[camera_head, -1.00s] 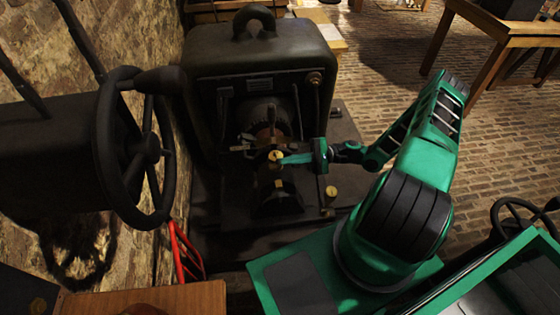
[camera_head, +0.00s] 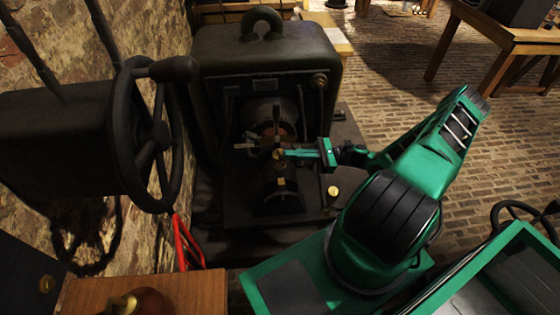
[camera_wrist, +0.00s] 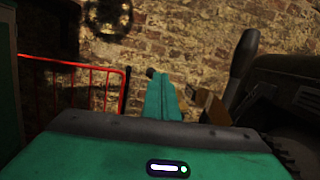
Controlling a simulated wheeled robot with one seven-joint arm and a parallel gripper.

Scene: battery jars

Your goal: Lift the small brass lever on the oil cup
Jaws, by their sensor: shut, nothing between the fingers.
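A small brass oil cup (camera_head: 278,155) sits on top of the dark machine's front bearing, in the middle of the head view. Its lever is too small and dark to make out. My green gripper (camera_head: 288,153) reaches in from the right with its fingers shut and empty. The fingertips are beside the cup; I cannot tell whether they touch it. In the wrist view the shut fingers (camera_wrist: 163,97) point ahead, with a small dark piece at their tip. A tan block-like part (camera_wrist: 208,103) shows just right of them.
A second brass cup (camera_head: 333,192) stands on the machine's base at the right. The dark machine housing (camera_head: 265,65) rises behind. A large black handwheel (camera_head: 150,135) is at the left, with a red railing (camera_head: 187,243) below it.

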